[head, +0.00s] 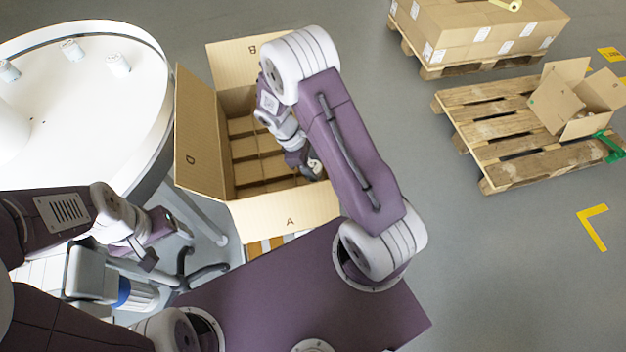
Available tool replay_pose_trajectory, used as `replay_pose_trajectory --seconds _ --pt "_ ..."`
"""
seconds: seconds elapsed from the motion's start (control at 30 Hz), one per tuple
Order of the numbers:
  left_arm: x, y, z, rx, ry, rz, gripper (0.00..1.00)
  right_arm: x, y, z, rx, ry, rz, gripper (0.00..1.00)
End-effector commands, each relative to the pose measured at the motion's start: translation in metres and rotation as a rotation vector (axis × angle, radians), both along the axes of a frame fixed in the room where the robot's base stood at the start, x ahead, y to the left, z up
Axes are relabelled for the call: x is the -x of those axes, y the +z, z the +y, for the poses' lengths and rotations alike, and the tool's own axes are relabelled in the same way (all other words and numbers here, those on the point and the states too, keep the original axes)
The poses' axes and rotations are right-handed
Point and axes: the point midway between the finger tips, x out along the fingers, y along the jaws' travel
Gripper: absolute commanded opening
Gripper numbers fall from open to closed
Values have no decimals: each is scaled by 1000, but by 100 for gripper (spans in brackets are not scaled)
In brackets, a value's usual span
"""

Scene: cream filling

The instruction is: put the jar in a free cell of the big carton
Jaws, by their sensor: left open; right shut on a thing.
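The big carton (207,190) stands open in the middle of the head view, its flaps folded out and marked with letters such as A, B and D. Cardboard dividers split its inside into several cells. The cells I can see on the left and in the middle look empty; the right part is hidden by my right arm. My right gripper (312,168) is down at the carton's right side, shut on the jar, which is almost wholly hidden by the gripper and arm. My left gripper (167,243) is open and empty, left of the carton's near corner.
A wooden pallet (500,130) with a small open box (560,105) is at the right. Another pallet with stacked cartons (480,40) stands behind. Grey floor between is clear.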

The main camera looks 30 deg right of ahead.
Motion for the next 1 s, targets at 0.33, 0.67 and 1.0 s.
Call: replay_pose_trajectory --seconds 0.33,0.67,1.0 --pt "0 -2 0 0 0 0 72 0 -34 0 1 0 -1 0" --pt "0 -4 0 0 0 0 72 0 -76 0 0 -1 0 0" --pt "0 -7 0 0 0 0 72 0 -79 0 0 -1 0 52"
